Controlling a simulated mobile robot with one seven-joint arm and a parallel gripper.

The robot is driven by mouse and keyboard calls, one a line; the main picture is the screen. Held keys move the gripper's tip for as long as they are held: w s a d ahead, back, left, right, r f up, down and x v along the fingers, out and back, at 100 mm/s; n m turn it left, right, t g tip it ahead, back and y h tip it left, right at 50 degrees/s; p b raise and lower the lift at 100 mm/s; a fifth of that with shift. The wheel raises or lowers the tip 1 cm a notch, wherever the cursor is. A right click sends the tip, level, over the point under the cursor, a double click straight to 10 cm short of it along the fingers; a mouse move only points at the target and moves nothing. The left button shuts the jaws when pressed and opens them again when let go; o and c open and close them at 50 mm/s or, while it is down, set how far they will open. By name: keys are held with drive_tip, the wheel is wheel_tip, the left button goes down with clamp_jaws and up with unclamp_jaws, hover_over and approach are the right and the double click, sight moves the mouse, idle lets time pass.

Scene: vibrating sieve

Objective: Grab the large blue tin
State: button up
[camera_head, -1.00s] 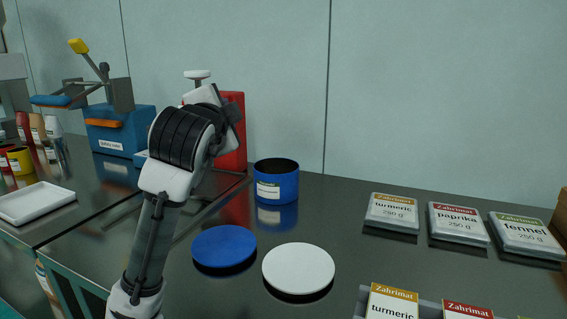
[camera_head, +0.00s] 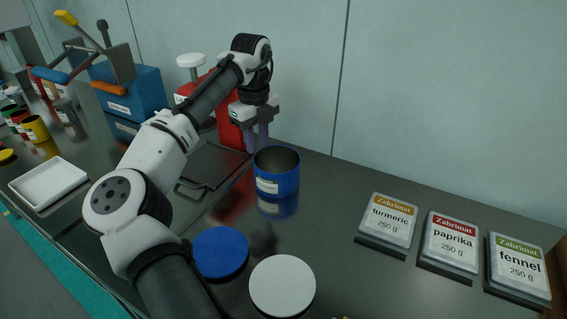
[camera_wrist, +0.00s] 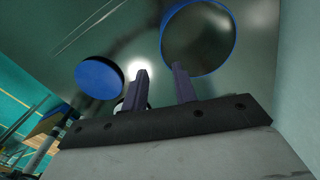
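The large blue tin (camera_head: 277,184) stands upright on the dark counter, open at the top, with a white label on its side. In the wrist view its round blue-rimmed mouth (camera_wrist: 234,45) shows at the upper right, looking into a dark inside. My gripper (camera_head: 257,147) is just behind and left of the tin in the head view, fingers pointing down, near rim height. In the wrist view my gripper (camera_wrist: 159,72) has its two fingers apart with nothing held between them. The right fingertip appears close to the rim; I cannot tell whether it touches.
A blue disc (camera_head: 219,252) and a white disc (camera_head: 283,286) lie in front of the tin. A red device (camera_head: 228,128) stands close behind my gripper. Turmeric (camera_head: 388,222), paprika (camera_head: 450,243) and fennel (camera_head: 518,268) packs lie right. Counter between tin and packs is clear.

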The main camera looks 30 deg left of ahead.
hover_over(262, 193)
wheel_tip(262, 193, down, 7)
drive_tip(key=shift+w+a+f+p, duration=0.1)
drive_tip(key=shift+f+p, duration=1.2)
drive_tip(key=shift+f, duration=1.8)
clamp_jaws()
